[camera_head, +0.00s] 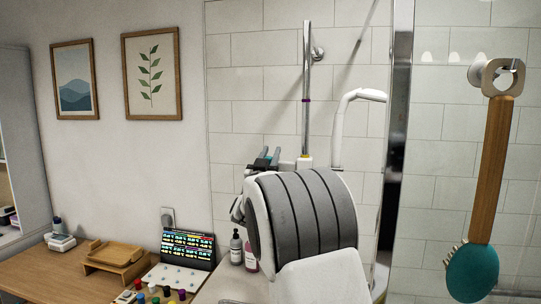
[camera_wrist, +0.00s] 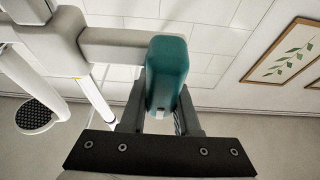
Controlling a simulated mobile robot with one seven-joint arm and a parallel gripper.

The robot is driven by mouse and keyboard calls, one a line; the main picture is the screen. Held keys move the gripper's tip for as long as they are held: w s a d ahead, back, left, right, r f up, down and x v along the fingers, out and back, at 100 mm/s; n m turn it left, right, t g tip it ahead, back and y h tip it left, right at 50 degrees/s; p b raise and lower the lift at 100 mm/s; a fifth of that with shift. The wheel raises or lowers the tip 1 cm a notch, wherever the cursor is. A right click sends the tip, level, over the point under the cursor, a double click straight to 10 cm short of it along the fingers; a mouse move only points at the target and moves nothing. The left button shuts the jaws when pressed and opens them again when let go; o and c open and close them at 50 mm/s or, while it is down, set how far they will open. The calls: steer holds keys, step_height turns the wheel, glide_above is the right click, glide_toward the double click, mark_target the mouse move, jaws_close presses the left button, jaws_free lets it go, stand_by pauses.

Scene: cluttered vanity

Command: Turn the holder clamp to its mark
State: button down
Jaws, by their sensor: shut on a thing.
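The holder clamp (camera_wrist: 60,38) is a pale grey block on the shower rail in the wrist view. A grey arm (camera_wrist: 120,44) runs from it to a teal end (camera_wrist: 167,72). My gripper (camera_wrist: 161,112) has its two dark fingers on either side of that teal end and is shut on it. A small yellow mark (camera_wrist: 77,77) shows beside the clamp, at the rail. In the head view the clamp (camera_head: 289,166) is largely hidden behind my arm, with a yellow patch (camera_head: 305,157) at the rail's lower part. My gripper (camera_head: 264,160) shows there only in part.
The chrome rail (camera_head: 306,80) carries a purple ring (camera_head: 306,99) higher up. The white hand shower (camera_head: 350,120) stands right of it. A metal-edged glass panel (camera_head: 396,120) and a hanging wooden-handled brush (camera_head: 490,180) are on the right. Bottles (camera_head: 236,249) stand below my arm.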

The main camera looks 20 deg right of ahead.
steer(key=shift+s+d+m+g+h+b, duration=0.2)
steer(key=shift+m+g+h+b, duration=0.25)
steer(key=shift+m+b, duration=0.55)
steer(key=shift+s+d+m+g+h+b, duration=0.15)
steer(key=shift+m+g+h+b, duration=0.25)
steer(key=shift+m+b, duration=0.6)
steer(key=shift+w, duration=0.1)
steer(key=c, duration=0.6)
jaws_free()
steer(key=shift+c, duration=0.2)
steer(key=b+v, duration=0.4)
steer(key=v, duration=1.3)
steer(key=shift+a+f, duration=0.15)
